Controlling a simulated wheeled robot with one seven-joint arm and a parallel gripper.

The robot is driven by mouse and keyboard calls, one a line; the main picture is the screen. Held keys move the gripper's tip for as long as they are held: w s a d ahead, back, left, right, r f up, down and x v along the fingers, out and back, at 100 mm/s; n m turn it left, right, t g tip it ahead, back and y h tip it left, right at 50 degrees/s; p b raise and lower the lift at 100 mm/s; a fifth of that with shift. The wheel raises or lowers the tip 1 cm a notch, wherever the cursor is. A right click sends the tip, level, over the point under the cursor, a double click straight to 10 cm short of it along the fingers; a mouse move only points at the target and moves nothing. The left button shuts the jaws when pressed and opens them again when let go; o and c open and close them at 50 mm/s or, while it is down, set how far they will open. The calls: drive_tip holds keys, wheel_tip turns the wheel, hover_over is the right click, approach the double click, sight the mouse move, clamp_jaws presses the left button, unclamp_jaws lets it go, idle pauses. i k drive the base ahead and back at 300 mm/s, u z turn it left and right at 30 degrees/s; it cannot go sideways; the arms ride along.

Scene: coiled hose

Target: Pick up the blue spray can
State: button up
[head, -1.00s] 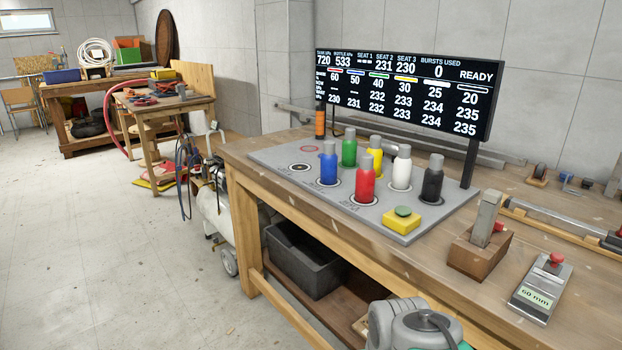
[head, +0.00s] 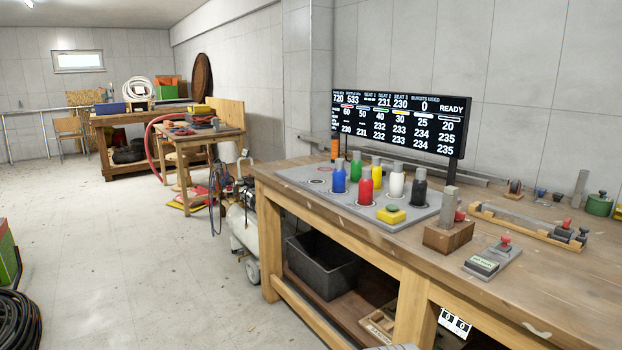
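The blue spray can (head: 339,178) stands upright on a grey board (head: 408,222) on the wooden workbench, at the left front of a group of cans. It has a grey cap. A red can (head: 366,190) stands just to its right and a green can (head: 356,170) behind it. Yellow, white and black cans stand further right. My gripper is not in view; a grey piece, likely part of my arm, just shows at the bottom edge.
A display screen (head: 402,120) stands behind the cans. A wooden block (head: 448,237) stands right of the board. Open floor (head: 150,270) lies left of the bench; a black coiled hose (head: 18,320) is at far left.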

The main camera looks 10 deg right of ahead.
sight(338, 185)
drive_tip(key=u, duration=0.55)
drive_tip(key=i, duration=0.85)
drive_tip(key=u, duration=0.35)
